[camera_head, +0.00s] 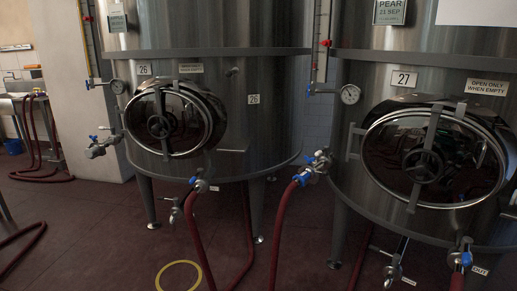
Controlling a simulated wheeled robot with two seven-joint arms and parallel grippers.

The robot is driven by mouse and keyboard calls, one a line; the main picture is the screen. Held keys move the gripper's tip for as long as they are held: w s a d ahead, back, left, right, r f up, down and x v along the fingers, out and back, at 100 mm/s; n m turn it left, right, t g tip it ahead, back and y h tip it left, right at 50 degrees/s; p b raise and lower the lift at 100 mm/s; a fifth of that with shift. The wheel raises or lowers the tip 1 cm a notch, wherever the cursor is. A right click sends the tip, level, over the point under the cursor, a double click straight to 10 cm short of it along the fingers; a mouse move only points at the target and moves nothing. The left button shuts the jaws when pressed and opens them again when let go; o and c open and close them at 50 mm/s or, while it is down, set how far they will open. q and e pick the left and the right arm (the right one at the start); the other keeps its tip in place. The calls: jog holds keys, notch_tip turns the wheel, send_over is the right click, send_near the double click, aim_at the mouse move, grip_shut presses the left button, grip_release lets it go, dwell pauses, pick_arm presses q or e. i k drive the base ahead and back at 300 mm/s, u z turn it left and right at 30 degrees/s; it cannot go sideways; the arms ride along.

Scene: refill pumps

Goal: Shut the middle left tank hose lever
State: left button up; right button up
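The left steel tank (270,100), labelled 26, stands on legs left of centre. At its bottom a valve with a blue lever (193,181) joins a red hose (194,235). Another valve with a blue lever (302,178) sits between the two tanks, with a red hose (279,225) running down from it. A smaller valve (97,148) is on the left tank's left side. I cannot tell for sure which lever is the middle left one, or whether these levers are open or shut. Neither of my grippers is in view.
The right tank (350,180), labelled 27, has a round hatch and lower valves (395,268).

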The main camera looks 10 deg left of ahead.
aim_at(321, 152)
jog(key=u, duration=0.6)
jog(key=i, duration=0.7)
jog(key=u, duration=0.85)
jog(key=i, duration=1)
jog(key=z, duration=0.1)
